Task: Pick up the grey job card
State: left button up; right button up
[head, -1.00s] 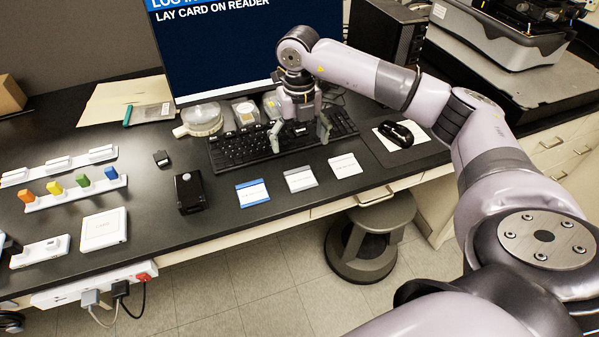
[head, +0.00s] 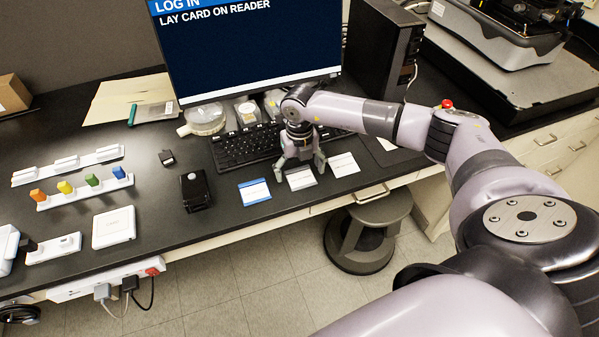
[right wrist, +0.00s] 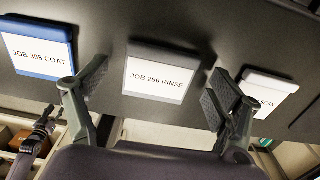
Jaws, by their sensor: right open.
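The grey job card (head: 301,179) lies flat on the dark bench, the middle one of three cards. In the right wrist view the card (right wrist: 158,77) reads JOB 256 RINSE and has a grey band along one edge. My right gripper (head: 299,172) is open over this card, fingers pointing down, one towards each side of it. In the right wrist view its fingers (right wrist: 160,88) stand apart with the card between them in the picture. Nothing is held. Whether the fingertips touch the bench I cannot tell.
The blue-banded card (head: 255,192) lies close on the left and a white-banded card (head: 344,164) close on the right. The keyboard (head: 243,146) lies just behind. The bench's front edge is near. A black box-like device (head: 195,191) stands further left.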

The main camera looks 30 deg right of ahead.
jog(key=shift+c, duration=0.2)
jog(key=c, duration=0.9)
jog(key=shift+r, duration=0.1)
